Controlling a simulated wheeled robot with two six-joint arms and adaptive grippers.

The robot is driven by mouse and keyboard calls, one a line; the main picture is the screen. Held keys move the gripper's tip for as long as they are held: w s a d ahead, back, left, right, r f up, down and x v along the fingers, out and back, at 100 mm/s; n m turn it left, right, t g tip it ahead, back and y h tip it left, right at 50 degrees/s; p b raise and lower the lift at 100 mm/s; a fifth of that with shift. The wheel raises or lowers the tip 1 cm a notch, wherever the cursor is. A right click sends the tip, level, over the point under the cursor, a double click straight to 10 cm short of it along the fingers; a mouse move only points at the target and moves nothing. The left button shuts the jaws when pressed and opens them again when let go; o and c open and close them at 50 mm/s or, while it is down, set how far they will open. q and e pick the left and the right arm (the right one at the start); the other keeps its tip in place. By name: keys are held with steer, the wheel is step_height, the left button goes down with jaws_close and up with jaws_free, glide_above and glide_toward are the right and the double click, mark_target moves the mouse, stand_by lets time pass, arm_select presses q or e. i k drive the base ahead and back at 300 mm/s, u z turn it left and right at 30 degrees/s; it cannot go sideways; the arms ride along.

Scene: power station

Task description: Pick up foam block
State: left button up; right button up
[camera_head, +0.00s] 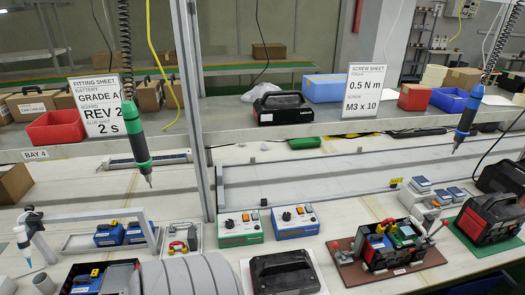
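I cannot make out a thing that is clearly the foam block in the head view. A small pale lump (264,147) lies at the back of the bench, too small to identify. An open dark case (105,277) with a yellow-and-blue part in it stands at the lower left, and its contents are partly cut off. Neither of my grippers shows in this view.
A large grey ridged rounded shape covers the bottom left of the bench. A black housing (284,273) lies at the front middle, below a green control box (240,228) and a blue one (295,221). Two screwdrivers, green (136,133) and blue (468,117), hang above.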

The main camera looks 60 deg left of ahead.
mark_target(192, 241)
steer(key=z, duration=0.75)
steer(key=k, duration=1.4)
steer(key=u, duration=0.25)
